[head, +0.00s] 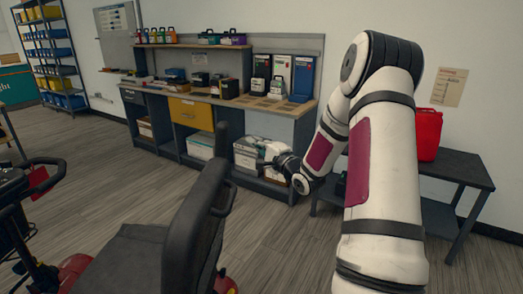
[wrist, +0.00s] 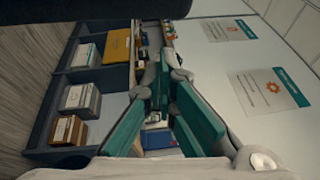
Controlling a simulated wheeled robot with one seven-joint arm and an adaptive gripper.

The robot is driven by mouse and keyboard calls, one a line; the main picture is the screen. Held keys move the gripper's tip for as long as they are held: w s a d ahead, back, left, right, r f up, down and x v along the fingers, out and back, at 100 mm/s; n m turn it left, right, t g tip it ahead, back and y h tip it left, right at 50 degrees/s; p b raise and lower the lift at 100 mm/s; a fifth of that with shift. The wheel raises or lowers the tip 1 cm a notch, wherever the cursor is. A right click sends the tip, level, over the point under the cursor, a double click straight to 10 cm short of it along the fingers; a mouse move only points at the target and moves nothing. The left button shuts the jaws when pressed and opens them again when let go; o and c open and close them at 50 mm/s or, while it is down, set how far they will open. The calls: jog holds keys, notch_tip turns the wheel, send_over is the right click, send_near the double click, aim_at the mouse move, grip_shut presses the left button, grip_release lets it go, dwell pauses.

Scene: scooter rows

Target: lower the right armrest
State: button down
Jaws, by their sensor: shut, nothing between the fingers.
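The scooter seat has a black backrest (head: 190,230) and a dark seat cushion (head: 125,260), at the lower left of the head view. A narrow dark pad (head: 222,140) stands upright above the backrest's far side; it appears to be the right armrest, raised. My gripper (head: 283,163) is to the right of this pad, apart from it, beyond the backrest. In the wrist view my gripper (wrist: 164,62) has its teal fingers converging at the tips, shut and empty. A dark shape (wrist: 80,10) crosses the top left of that view; I cannot tell which part it is.
A workbench (head: 200,95) with drawers and boxes stands along the wall behind my gripper. A dark side table (head: 445,175) with a red container (head: 427,134) is at the right. Scooter handlebars (head: 20,185) are at the left. Open floor lies between seat and bench.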

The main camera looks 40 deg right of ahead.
jog(key=w+a, duration=0.2)
jog(key=w, duration=0.3)
jog(key=shift+w+a+r+b, duration=0.25)
jog(key=shift+a+r+b, duration=0.05)
jog(key=shift+a+r, duration=0.1)
